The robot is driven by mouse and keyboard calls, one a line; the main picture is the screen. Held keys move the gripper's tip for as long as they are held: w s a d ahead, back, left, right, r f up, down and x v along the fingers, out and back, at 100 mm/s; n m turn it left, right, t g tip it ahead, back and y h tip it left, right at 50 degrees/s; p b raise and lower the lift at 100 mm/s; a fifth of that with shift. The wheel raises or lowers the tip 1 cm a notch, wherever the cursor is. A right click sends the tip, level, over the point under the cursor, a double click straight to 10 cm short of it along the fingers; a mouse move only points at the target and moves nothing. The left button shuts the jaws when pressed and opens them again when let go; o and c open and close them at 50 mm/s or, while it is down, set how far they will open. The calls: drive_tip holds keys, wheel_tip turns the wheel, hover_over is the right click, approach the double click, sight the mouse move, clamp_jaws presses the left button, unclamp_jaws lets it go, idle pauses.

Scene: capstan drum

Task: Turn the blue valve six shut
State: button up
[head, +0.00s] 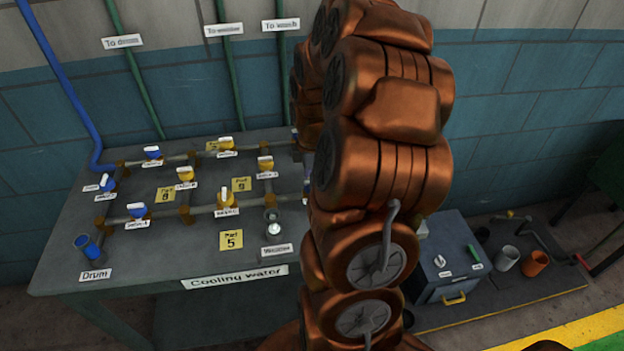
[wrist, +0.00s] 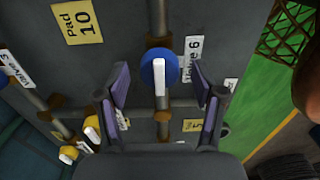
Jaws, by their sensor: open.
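The blue valve six (wrist: 152,70) is in the wrist view, a round blue body with a white bar handle (wrist: 160,78). The bar points along the pipe (wrist: 160,20), up and down in the picture. A label reading 6 (wrist: 187,62) sits just right of it. My gripper (wrist: 159,76) is open, one finger to the left and one to the right of the valve in the picture. I cannot tell that either finger touches it. In the head view my arm covers part of the bench, and I cannot make out valve six or my gripper there.
Yellow valves (wrist: 92,130) stand at lower left in the wrist view, near another pipe. A yellow Pad 10 plate (wrist: 78,22) lies flat at upper left. In the head view several blue and yellow valves stand on the cooling water bench (head: 75,262). A grey box (head: 443,262) stands at right.

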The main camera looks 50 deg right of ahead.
drive_tip(key=shift+c, duration=0.2)
drive_tip(key=c, duration=1.1)
